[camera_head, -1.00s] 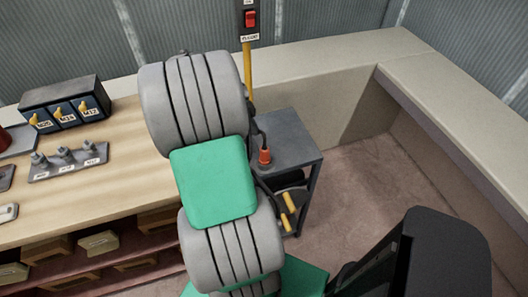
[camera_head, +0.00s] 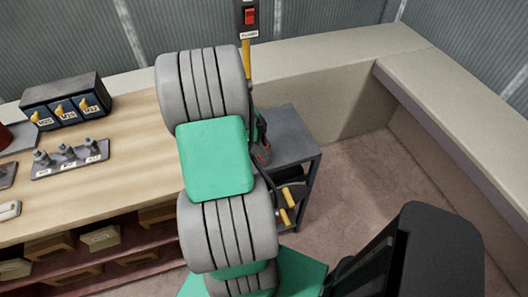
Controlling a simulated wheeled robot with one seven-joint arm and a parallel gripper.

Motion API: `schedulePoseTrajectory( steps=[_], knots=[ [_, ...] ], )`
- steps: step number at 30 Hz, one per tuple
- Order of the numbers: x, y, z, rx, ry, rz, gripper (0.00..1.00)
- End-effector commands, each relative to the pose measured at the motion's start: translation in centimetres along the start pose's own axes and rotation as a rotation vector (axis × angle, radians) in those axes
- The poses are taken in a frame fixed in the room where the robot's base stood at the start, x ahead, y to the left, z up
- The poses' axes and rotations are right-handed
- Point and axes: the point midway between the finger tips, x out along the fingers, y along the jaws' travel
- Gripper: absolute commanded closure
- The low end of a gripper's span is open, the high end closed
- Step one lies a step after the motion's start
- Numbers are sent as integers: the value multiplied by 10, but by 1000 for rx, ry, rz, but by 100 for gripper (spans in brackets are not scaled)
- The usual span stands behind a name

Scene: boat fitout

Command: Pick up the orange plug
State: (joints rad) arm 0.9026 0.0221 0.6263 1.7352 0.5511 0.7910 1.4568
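The orange plug (camera_head: 264,147) is on the near-left part of the grey cart (camera_head: 290,138), just right of my arm. Only small orange bits of it show; dark parts at the end of my arm cover most of it. My gripper (camera_head: 261,138) is at the plug, mostly hidden behind my grey and green arm links. I cannot tell whether its fingers are open or shut, or whether they touch the plug.
A wooden bench (camera_head: 120,185) at the left holds a dark switch box (camera_head: 66,102) and a plate with several connectors (camera_head: 70,158). A yellow post with a red switch (camera_head: 250,17) rises behind my arm. Yellow-handled items (camera_head: 288,195) sit on the cart's lower shelf.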

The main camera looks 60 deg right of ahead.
Motion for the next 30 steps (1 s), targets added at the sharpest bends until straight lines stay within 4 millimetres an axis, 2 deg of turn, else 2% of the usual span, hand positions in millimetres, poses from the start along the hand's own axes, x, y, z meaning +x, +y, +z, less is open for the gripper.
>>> schedulePoseTrajectory(
  steps=[1, 11, 25, 30],
  knots=[
    [0, 0, 0, 0, 0, 0, 75],
    [0, 0, 0, 0, 0, 0, 100],
    [-2, 0, 0, 0, 0, -1, 100],
    [-13, -1, -5, 0, -1, -4, 100]
  ],
)
